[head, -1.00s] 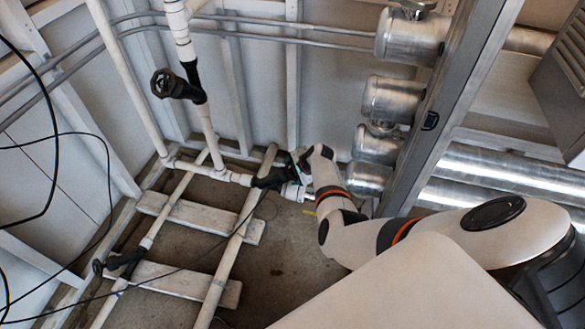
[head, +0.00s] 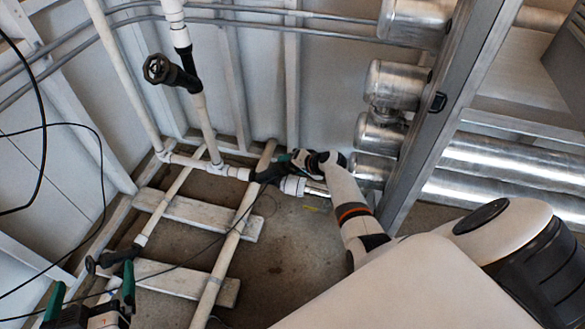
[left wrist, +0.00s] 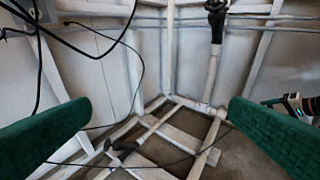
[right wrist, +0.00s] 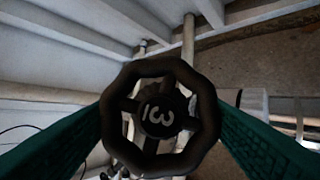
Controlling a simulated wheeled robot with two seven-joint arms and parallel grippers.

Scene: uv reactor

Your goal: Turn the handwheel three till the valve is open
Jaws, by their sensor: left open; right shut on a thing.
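Handwheel three (right wrist: 160,75) is a dark, scalloped wheel with a raised 3 on its hub, facing the right wrist camera. The green fingers of my right gripper (right wrist: 160,118) are closed on opposite sides of its rim. In the head view, the black valve (head: 268,174) sits on the low pipe, and my right gripper (head: 288,160) is at it, largely hiding the wheel. My left gripper (head: 88,298) is open and empty at the lower left of the head view. Its green fingers stand wide apart in the left wrist view (left wrist: 140,130).
Another black handwheel (head: 157,69) is on the upright white pipe, and a third (head: 91,264) is low at the left. Thin black cables (head: 100,160) hang at the left.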

